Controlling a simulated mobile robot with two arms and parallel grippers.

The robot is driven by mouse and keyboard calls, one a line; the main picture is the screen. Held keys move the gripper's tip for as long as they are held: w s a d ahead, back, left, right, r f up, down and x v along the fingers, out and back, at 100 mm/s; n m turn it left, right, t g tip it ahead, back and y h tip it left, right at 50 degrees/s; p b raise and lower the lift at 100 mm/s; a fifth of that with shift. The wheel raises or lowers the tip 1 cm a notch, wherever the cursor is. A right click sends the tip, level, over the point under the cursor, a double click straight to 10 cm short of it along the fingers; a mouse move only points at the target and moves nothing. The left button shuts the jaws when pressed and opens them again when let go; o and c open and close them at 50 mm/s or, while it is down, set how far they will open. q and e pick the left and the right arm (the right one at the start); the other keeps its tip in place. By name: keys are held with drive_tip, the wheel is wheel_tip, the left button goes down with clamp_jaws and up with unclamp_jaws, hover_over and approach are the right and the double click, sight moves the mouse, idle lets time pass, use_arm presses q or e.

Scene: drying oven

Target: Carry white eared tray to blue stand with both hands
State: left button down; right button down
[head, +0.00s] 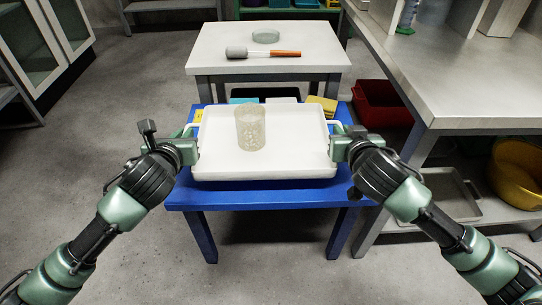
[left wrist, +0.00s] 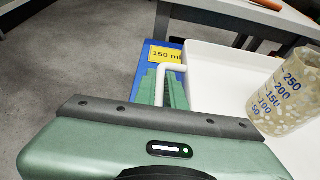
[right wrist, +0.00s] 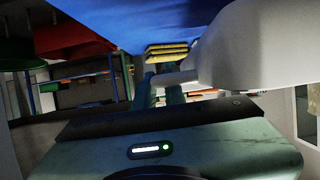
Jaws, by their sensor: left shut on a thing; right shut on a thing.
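The white eared tray (head: 292,160) is level over the blue stand (head: 262,197) in the head view; I cannot tell whether it touches the top. A clear beaker with pale bits in it (head: 250,128) stands upright in the tray, left of its middle. It also shows in the left wrist view (left wrist: 287,92). My left gripper (head: 194,146) is shut on the tray's left ear, which shows in the left wrist view (left wrist: 168,72). My right gripper (head: 336,143) is shut on the right ear, partly visible in the right wrist view (right wrist: 172,79).
A yellow "150 ml" label (left wrist: 165,55) lies on the blue stand. Yellow sponge-like blocks (head: 322,105) sit behind the tray. A bench (head: 460,90) stands right; floor at left is clear.

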use_arm(q)
drive_tip(key=shift+a+f, duration=0.1)
drive_tip(key=shift+f, duration=0.35)
use_arm(e)
drive_tip(key=shift+f, duration=0.45)
use_arm(q)
drive_tip(key=shift+f+b, duration=0.2)
drive_tip(key=shift+b, duration=0.15)
use_arm(e)
drive_tip(key=shift+f, duration=0.2)
